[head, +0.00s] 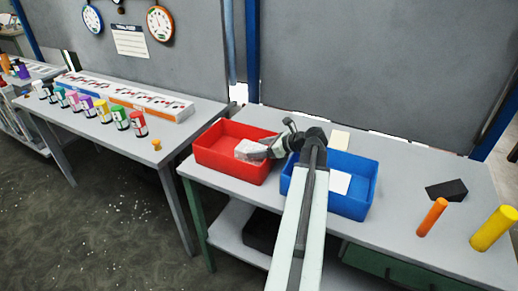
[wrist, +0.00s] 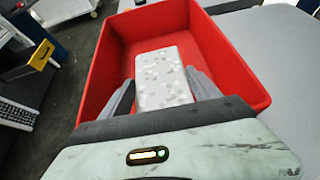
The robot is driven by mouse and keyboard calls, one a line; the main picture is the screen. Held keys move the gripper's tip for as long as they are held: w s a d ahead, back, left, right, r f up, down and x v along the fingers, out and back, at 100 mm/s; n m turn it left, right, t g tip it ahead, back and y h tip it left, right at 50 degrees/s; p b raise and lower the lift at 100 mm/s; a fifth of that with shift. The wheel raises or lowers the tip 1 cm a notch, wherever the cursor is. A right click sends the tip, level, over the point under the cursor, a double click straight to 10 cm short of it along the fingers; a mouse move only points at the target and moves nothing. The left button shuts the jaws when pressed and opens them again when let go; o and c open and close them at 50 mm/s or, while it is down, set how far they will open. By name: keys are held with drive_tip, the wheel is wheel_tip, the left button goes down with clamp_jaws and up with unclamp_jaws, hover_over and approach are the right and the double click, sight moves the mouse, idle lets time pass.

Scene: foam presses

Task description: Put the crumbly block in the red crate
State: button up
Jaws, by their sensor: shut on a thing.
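The red crate (head: 210,155) stands on the grey table, left of the blue crate. My gripper (head: 257,149) reaches over the red crate's right side from the arm in front of the blue crate. It is shut on a pale grey, speckled block (head: 246,148), taken to be the crumbly block. In the wrist view the block (wrist: 162,75) lies between the two dark fingers (wrist: 160,92), its far end over the inside of the red crate (wrist: 235,62). I cannot tell whether the block touches the crate floor.
A blue crate (head: 362,190) with a white piece inside stands right of the red crate, partly behind my arm. A black wedge (head: 447,190), an orange cylinder (head: 432,216) and a yellow cylinder (head: 494,228) are at the right. Paint pots stand on the left table (head: 110,140).

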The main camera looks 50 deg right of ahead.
drive_tip(key=o, duration=1.3)
drive_tip(key=shift+o, duration=0.2)
drive_tip(key=shift+s+r+p, duration=0.2)
drive_tip(key=shift+r+p, duration=0.9)
drive_tip(key=p+v, duration=0.4)
drive_tip(key=v, duration=0.7)
drive_tip(key=shift+s+f+p, duration=0.25)
drive_tip(key=shift+p, duration=0.15)
drive_tip(key=shift+d, duration=0.15)
